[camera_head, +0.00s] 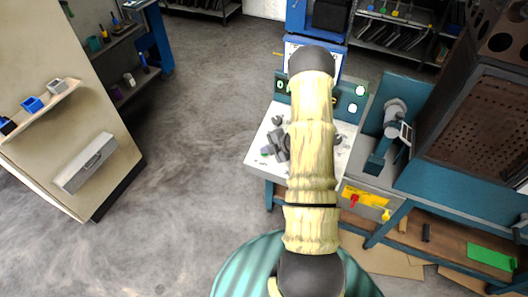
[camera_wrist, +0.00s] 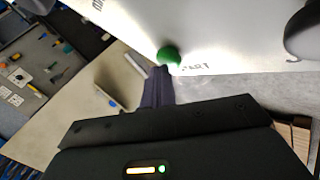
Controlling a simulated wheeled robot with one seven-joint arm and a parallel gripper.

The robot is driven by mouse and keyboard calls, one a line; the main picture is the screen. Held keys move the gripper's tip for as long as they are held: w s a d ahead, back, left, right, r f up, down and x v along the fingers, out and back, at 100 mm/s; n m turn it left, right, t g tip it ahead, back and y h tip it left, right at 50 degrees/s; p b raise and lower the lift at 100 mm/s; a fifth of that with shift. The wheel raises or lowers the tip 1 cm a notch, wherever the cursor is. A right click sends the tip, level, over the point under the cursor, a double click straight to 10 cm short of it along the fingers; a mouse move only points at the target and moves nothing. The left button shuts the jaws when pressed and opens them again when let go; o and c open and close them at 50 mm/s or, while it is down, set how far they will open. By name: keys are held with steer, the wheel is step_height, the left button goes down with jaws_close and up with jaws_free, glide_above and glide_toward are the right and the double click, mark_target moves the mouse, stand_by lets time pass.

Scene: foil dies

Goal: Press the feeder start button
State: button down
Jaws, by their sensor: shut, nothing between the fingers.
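The green button (camera_wrist: 169,55) is a round knob on a white panel (camera_wrist: 225,30) in the wrist view. Black lettering ending in "ART" sits just right of it. My gripper (camera_wrist: 160,72) is shut and empty, its dark fingers pointing up at the button's lower edge. The fingertips look very close to the button; I cannot tell whether they touch it. In the head view my arm hides the gripper, and I cannot pick out the button there.
In the head view a white-topped bench (camera_head: 258,150) stands under my arm with grey parts on it. A teal machine (camera_head: 375,165) and a large perforated cabinet (camera_head: 475,120) stand to the right. A beige cabinet (camera_head: 60,130) stands left. The floor between is clear.

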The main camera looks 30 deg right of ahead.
steer(key=shift+s+a+r+p, duration=0.1)
steer(key=shift+r+p, duration=0.15)
steer(key=shift+r, duration=0.2)
steer(key=shift+s+a+r+p, duration=0.1)
steer(key=shift+r+p, duration=0.15)
steer(key=shift+r, duration=0.2)
